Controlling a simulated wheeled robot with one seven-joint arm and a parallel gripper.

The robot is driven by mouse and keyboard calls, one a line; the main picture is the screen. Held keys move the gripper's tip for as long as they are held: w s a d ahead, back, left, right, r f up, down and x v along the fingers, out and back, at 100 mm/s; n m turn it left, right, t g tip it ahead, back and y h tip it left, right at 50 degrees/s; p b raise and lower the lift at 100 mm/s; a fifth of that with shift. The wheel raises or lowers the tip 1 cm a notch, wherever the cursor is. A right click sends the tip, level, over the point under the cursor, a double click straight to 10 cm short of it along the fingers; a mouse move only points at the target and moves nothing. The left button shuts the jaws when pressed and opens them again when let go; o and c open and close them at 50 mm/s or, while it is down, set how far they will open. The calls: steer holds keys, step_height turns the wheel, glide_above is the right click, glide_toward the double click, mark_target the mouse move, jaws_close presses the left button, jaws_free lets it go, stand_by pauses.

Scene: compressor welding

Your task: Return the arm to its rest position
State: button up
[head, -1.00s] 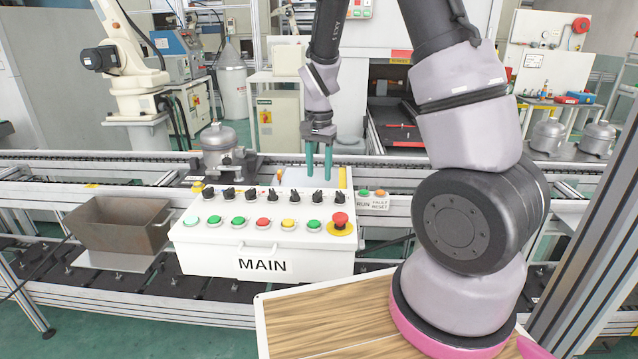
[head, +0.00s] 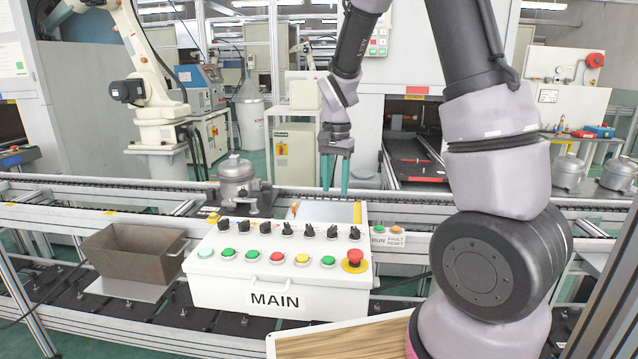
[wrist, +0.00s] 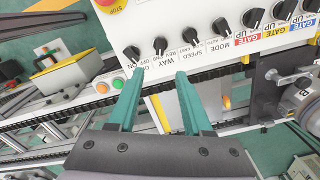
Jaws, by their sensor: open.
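My gripper (head: 335,172) hangs from my arm with its two teal fingers pointing down, just behind the white MAIN control box (head: 230,288). The fingers are apart with nothing between them. In the wrist view my gripper (wrist: 155,100) also shows spread and empty, with the box's row of black knobs (wrist: 205,38) beyond its fingertips. In the head view the fingers appear above the back of the box. I cannot tell the exact gap, and no contact is clear.
A conveyor rail (head: 100,187) runs behind the box. A grey compressor (head: 238,183) stands left of my gripper. A brown metal bin (head: 130,253) is at the left. A white robot arm (head: 150,85) stands further back. A wooden board (head: 340,340) lies in front.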

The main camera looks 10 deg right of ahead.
steer(key=s+d+r+n+t+y, duration=0.1)
steer(key=s+d+r+n+t, duration=0.1)
steer(key=s+r, duration=0.7)
steer(key=s+d+r+n+t+y, duration=0.1)
steer(key=s+d+r+t, duration=0.2)
steer(key=s+r, duration=0.7)
step_height(320, 180, up, 3)
steer(key=shift+s+f+n+t, duration=0.15)
steer(key=shift+n+t, duration=0.25)
steer(key=shift+t, duration=0.7)
